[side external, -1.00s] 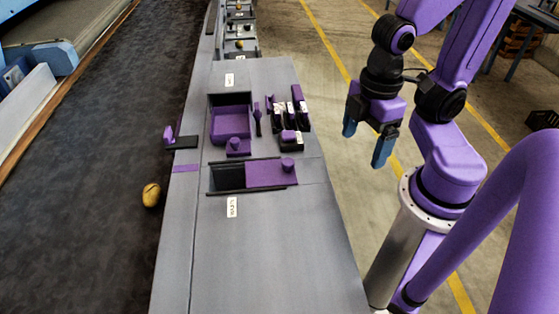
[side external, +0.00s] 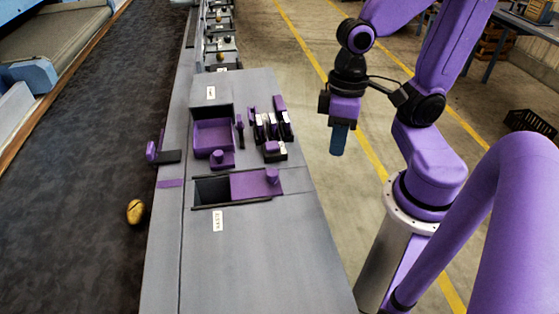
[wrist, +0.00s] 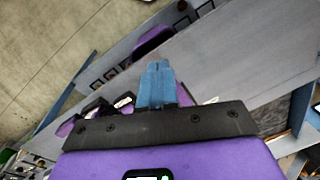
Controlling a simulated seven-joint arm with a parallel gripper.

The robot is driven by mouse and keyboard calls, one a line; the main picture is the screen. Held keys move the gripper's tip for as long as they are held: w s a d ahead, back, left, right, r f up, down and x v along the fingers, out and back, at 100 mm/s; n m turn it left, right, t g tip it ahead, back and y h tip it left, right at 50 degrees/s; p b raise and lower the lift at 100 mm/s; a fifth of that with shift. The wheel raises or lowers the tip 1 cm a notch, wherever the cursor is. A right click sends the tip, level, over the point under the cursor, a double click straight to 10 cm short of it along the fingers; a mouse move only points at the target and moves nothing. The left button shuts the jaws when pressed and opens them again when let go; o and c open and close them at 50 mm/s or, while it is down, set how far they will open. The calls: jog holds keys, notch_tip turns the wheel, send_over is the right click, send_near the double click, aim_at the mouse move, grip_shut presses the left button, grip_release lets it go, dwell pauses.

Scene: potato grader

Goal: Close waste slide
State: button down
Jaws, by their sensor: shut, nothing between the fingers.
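A purple slide plate (side external: 250,184) with a round knob (side external: 272,175) lies in a dark-railed slot on the grey bench. It covers the right part of the slot; a dark opening (side external: 211,190) shows at the left end. A white label (side external: 217,221) lies in front of it; its writing is too small to read. My gripper (side external: 338,140), with blue fingers, is shut and empty. It hangs right of the bench in the side view, apart from the slide. In the wrist view the blue fingers (wrist: 156,85) are together.
Behind the slot stand a purple tray (side external: 213,134), a small knobbed purple block (side external: 221,160) and a rack of purple and black pieces (side external: 268,127). A dark conveyor (side external: 75,190) with a potato (side external: 135,212) runs along the left. The bench front is clear.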

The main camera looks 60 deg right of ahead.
jog(key=w+d+m+t+y, duration=0.1)
jog(key=w+d+m, duration=0.25)
jog(key=m, duration=0.95)
jog(key=w+d+m+t+y, duration=0.15)
jog(key=w+m, duration=0.35)
jog(key=m, duration=0.8)
jog(key=shift+g, duration=0.45)
jog(key=x, duration=0.9)
jog(key=shift+w+d, duration=0.15)
jog(key=shift+d, duration=0.05)
jog(key=shift+w+a+f, duration=0.1)
jog(key=shift+w+a, duration=0.1)
jog(key=shift+a, duration=0.45)
jog(key=shift+w+a, duration=0.25)
jog(key=shift+a, duration=0.4)
jog(key=shift+w+a+f, duration=0.1)
jog(key=shift+w+a, duration=0.1)
jog(key=shift+a, duration=0.45)
